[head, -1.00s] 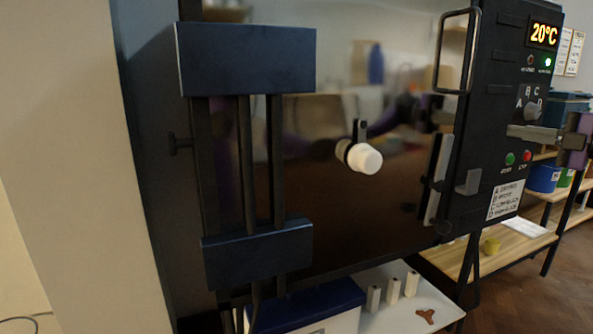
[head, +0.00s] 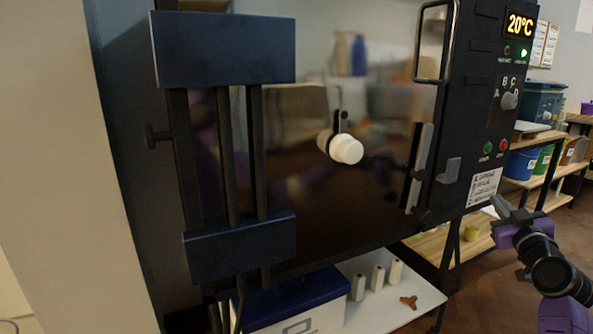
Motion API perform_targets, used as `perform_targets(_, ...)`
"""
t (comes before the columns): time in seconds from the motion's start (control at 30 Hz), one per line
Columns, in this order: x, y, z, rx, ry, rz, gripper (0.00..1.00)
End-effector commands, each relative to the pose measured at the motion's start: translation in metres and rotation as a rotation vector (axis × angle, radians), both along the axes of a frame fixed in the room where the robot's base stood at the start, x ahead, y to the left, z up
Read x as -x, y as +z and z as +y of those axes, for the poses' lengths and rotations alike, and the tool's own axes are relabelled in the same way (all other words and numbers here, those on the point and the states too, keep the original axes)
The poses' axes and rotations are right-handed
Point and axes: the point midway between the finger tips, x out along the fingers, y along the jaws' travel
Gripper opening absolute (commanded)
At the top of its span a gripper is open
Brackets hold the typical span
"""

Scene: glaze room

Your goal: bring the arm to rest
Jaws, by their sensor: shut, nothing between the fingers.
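My arm, purple and black, is at the lower right in the head view. My gripper (head: 502,207) is at its end, with grey fingers pointing up and left. The fingers are shut and hold nothing. The gripper is in front of the wooden shelving, below and right of the kiln's control panel (head: 490,135), and looks clear of it. The selector knob (head: 509,101) on the panel shows uncovered, with letters around it.
The dark kiln door (head: 330,210) has a white knob (head: 346,149) and a tall handle (head: 433,42). A display (head: 520,24) reads 20°C. Below are white posts (head: 377,279) and a blue-lidded box (head: 295,303). Wooden shelving (head: 470,248) with buckets stands right.

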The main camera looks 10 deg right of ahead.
Motion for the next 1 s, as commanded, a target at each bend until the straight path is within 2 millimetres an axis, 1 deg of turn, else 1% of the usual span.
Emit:
perform_targets(0.03,0.009,-0.024,0.017,-0.031,-0.007,-0.009,0.0)
perform_targets(0.17,0.034,-0.066,0.056,-0.105,-0.024,-0.053,0.0)
perform_targets(0.2,0.043,-0.077,0.069,-0.125,-0.027,-0.065,0.0)
perform_targets(0.27,0.058,-0.093,0.089,-0.152,-0.026,-0.084,0.0)
perform_targets(0.3,0.067,-0.103,0.103,-0.169,-0.024,-0.094,0.0)
perform_targets(0.37,0.083,-0.116,0.123,-0.192,-0.019,-0.11,0.0)
perform_targets(0.4,0.094,-0.125,0.137,-0.207,-0.014,-0.118,0.0)
perform_targets(0.47,0.111,-0.136,0.158,-0.228,-0.005,-0.129,0.0)
perform_targets(0.5,0.122,-0.142,0.172,-0.242,0.004,-0.136,0.0)
perform_targets(0.57,0.14,-0.151,0.192,-0.26,0.017,-0.145,0.0)
perform_targets(0.6,0.152,-0.156,0.206,-0.272,0.027,-0.147,0.0)
perform_targets(0.73,0.193,-0.167,0.249,-0.306,0.066,-0.154,0.0)
perform_targets(0.83,0.225,-0.172,0.281,-0.331,0.102,-0.149,0.0)
perform_targets(1.0,0.28,-0.175,0.329,-0.362,0.166,-0.118,0.0)
